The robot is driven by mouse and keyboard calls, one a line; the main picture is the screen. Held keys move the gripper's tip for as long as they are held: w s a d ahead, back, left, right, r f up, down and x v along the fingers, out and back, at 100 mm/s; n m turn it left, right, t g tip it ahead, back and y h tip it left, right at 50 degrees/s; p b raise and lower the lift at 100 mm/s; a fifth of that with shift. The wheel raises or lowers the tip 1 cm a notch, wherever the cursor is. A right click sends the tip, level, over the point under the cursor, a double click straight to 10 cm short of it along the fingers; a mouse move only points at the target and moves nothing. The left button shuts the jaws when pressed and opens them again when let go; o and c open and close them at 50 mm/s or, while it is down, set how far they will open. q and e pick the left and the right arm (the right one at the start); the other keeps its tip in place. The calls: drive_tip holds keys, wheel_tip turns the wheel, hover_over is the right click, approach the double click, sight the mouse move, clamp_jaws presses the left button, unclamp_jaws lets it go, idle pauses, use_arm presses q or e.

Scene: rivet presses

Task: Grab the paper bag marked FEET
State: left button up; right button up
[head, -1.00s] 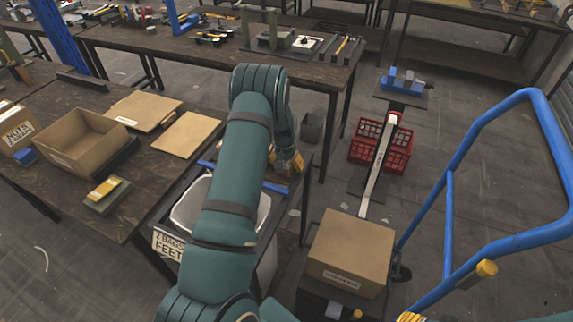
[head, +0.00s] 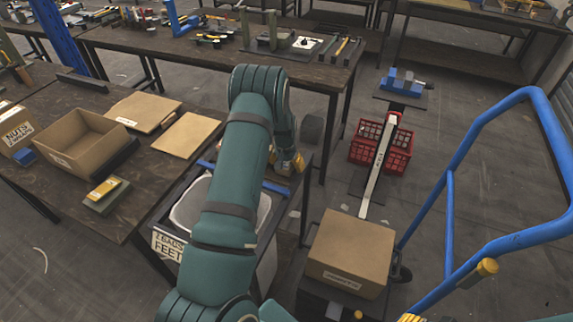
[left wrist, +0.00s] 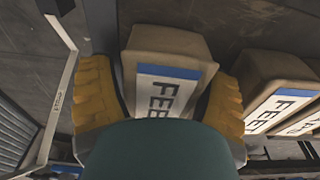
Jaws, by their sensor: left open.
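In the left wrist view a tan paper bag (left wrist: 166,45) stands between the two yellow fingers of my left gripper (left wrist: 162,98). Its white and blue label reads FEE, with the rest hidden behind my teal gripper body. The fingers are apart, one on each side of the bag; I cannot tell whether they touch it. A second tan bag (left wrist: 258,72) with a similar label, partly cut off, stands to the right. In the head view my left gripper (head: 290,163) is at the far right end of a bin, and my arm hides much of that area. My right gripper does not show clearly.
The bin's sign (head: 168,246) reads 2 BAGS FEET. A table at left holds an open cardboard box (head: 72,141). A closed carton (head: 350,249) and a blue rail (head: 449,225) stand at right. A red crate (head: 368,146) lies beyond.

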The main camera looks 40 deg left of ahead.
use_arm(q)
drive_tip(key=shift+c, duration=0.3)
drive_tip(key=c, duration=1)
